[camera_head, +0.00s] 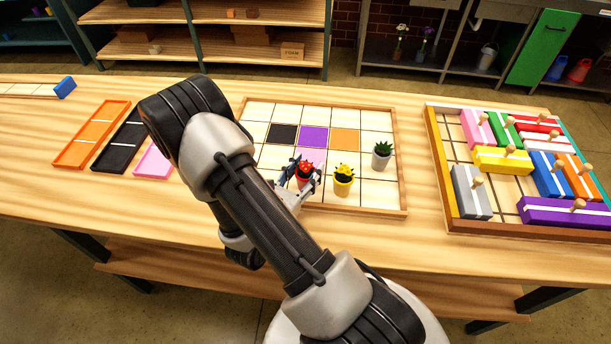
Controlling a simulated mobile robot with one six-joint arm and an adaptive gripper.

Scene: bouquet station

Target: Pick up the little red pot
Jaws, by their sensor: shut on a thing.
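The little red pot (303,180) stands on the gridded wooden board (401,208), near its lower middle. It holds a plant with a red top. My gripper (300,178) is at the pot from the left, with its fingers around the pot, shut on it. Part of the pot is hidden by the fingers, and I cannot tell whether it is clear of the board. A yellow pot (343,184) stands close to its right, and a grey pot (381,158) with a green plant stands further right.
Black, purple and orange squares mark the board. A tray (437,160) of colored blocks with pegs lies at the right. An orange tray (92,134), a black tray (120,140) and a pink tray (153,162) lie at the left. Bare table lies below the board.

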